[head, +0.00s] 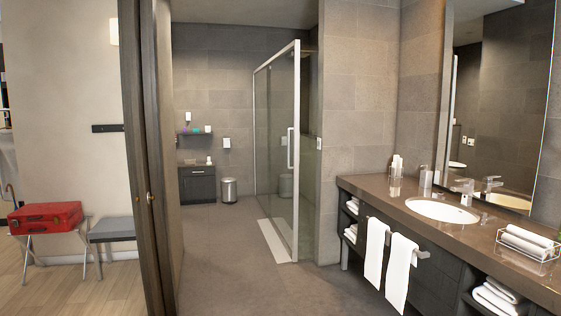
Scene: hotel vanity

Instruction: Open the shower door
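The glass shower door (280,145) stands in a pale metal frame in the middle of the head view, beyond the vanity. It looks shut, though the angle makes this hard to tell. Its vertical handle (290,148) is on the near part of the glass, close to the right-hand frame post. A toilet-like grey shape shows dimly through the glass. Neither of my grippers is in view.
A dark wooden door edge (152,160) stands at the left. The vanity counter (390,189) with towels hanging in front juts in from the right. The bathroom floor (225,260) between them is clear. A bin (229,190) stands by the back wall.

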